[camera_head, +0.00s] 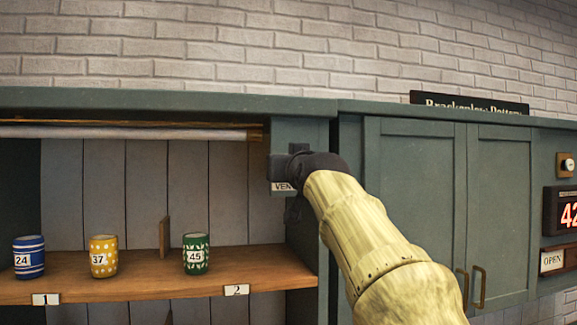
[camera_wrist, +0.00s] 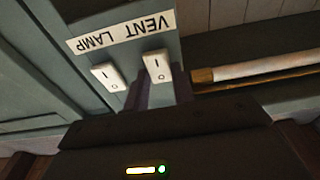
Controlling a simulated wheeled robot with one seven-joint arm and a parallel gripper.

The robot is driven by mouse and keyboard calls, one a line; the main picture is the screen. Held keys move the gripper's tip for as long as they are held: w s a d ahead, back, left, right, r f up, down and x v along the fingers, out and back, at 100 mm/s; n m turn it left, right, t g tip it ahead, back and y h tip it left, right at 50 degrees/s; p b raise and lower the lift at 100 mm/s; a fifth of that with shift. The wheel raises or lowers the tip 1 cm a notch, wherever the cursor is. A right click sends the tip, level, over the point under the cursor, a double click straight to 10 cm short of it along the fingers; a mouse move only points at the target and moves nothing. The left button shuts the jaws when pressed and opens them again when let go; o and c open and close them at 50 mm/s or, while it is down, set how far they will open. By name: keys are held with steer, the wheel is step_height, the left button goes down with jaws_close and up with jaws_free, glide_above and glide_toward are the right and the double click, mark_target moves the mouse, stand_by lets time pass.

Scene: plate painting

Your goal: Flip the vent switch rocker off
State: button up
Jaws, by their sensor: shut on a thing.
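The vent switch rocker (camera_wrist: 157,65) is white, marked I and O, and sits by the VENT end of an upside-down label (camera_wrist: 120,33) in the wrist view. I cannot tell which side of it is pressed. The lamp switch rocker (camera_wrist: 108,76) is to its left. My gripper (camera_wrist: 162,90) has its two dark fingers close together at the vent rocker's O end, one on each side, shut on it. In the head view my gripper (camera_head: 291,163) covers both switches on the cabinet post. Only part of the label (camera_head: 282,187) shows there.
To the left is an open shelf (camera_head: 140,277) with a blue cup (camera_head: 29,258), a yellow cup (camera_head: 103,257) and a green cup (camera_head: 195,255). A rolled white blind (camera_head: 130,133) hangs above it. Closed cabinet doors (camera_head: 420,180) are to the right.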

stand_by(0.4)
steer(key=o, duration=1)
steer(key=b+v, duration=1.2)
steer(key=v, duration=0.5)
steer(key=shift+s+r, duration=0.15)
steer(key=shift+s, duration=0.1)
